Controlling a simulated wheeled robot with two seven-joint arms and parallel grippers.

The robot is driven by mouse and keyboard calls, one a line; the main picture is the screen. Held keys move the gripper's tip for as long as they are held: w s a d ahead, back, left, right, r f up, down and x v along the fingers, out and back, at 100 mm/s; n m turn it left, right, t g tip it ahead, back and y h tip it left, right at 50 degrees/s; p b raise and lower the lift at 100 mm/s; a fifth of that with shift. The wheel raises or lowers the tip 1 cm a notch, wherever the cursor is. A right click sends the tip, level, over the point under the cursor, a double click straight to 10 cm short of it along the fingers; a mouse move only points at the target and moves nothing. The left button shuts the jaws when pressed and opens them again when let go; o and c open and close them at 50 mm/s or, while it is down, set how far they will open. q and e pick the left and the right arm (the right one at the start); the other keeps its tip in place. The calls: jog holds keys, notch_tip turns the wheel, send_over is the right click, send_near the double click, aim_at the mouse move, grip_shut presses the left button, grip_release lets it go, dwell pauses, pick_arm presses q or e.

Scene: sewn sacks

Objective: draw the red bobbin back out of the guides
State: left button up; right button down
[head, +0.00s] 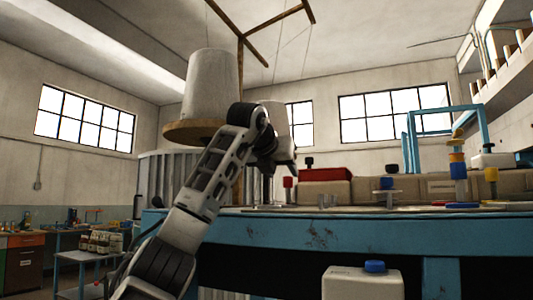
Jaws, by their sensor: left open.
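A small red piece (288,182), which looks like the red bobbin, stands upright near the back left of the blue workbench (330,237). It is small in view, and I cannot make out the guides around it. My left arm rises from the lower left and bends over at the top. My left gripper (281,168) is open and points down, just above and left of the red piece in the picture. I cannot tell whether it touches the piece. My right gripper is not in view.
Tan sacks (410,190) lie along the back of the bench, with a red box (326,174) at their left. A blue-topped spool (386,183) and a stacked coloured post (458,170) stand to the right. A white block with a blue knob (362,283) is in front.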

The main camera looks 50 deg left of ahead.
pick_arm(q)
jog(key=b+v, duration=0.1)
jog(key=v, duration=1.1)
jog(key=shift+s+d+b, duration=0.15)
jog(key=shift+s+b, duration=0.05)
jog(key=shift+b, duration=0.1)
